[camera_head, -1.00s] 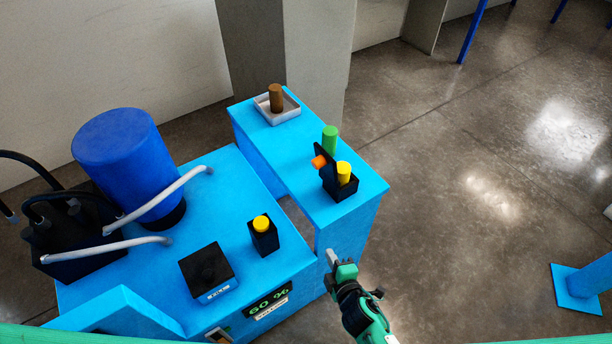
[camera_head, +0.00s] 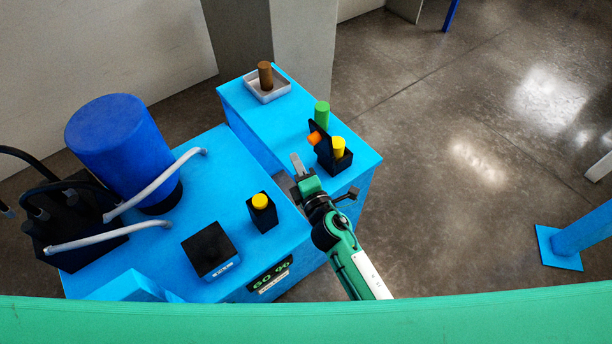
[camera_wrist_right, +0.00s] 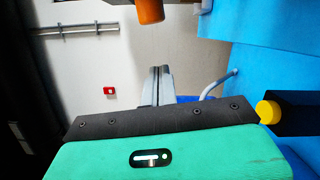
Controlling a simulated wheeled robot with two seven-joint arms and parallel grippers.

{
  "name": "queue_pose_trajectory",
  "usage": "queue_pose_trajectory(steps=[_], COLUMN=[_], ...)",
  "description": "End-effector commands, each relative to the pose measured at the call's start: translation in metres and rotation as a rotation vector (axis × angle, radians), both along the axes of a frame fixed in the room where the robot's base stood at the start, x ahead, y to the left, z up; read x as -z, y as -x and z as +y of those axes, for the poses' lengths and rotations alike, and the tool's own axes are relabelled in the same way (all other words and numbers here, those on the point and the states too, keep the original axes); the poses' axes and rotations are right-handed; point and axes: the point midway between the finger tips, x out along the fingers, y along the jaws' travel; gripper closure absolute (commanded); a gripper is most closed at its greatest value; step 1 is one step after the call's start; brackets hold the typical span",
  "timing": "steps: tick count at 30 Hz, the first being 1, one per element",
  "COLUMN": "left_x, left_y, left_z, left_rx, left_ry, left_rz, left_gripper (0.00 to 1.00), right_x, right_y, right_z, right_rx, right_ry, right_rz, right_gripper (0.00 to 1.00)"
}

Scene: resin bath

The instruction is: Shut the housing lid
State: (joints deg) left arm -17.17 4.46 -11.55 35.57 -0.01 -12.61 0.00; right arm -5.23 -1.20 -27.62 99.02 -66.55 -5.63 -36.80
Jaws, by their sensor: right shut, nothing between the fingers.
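The black housing (camera_head: 342,163) stands on the narrow blue bench with a yellow cylinder (camera_head: 338,147) in it. Its black lid (camera_head: 323,148) stands raised on the left side, with an orange knob (camera_head: 314,138) sticking out to the left. An orange cylinder, seemingly that knob, also shows at the top of the right wrist view (camera_wrist_right: 150,10). My right gripper (camera_head: 297,163) is shut and empty, just left of the housing and below the knob, apart from it in the picture. Its closed fingers also show in the right wrist view (camera_wrist_right: 156,85). My left gripper is not in view.
A green cylinder (camera_head: 321,114) stands behind the housing. A tray (camera_head: 256,91) with a brown cylinder (camera_head: 265,74) sits at the bench's far end. A yellow-capped black box (camera_head: 263,218), another black box (camera_head: 209,250) and a blue drum (camera_head: 115,145) stand left.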

Motion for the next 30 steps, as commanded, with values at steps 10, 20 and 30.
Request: queue_pose_trajectory(steps=[10, 20, 30], left_x=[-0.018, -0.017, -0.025], left_y=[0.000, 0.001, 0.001], left_z=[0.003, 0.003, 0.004], left_rx=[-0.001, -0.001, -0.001], left_ry=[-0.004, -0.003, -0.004], left_rz=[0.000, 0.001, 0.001], left_gripper=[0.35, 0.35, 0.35], right_x=[-0.007, -0.006, -0.012], right_y=[-0.028, -0.029, -0.030], right_z=[-0.027, -0.029, -0.022], right_rx=[-0.001, -0.001, -0.001], right_ry=[0.000, -0.002, -0.035], right_rz=[0.001, 0.001, 0.025], right_gripper=[1.00, 1.00, 1.00])
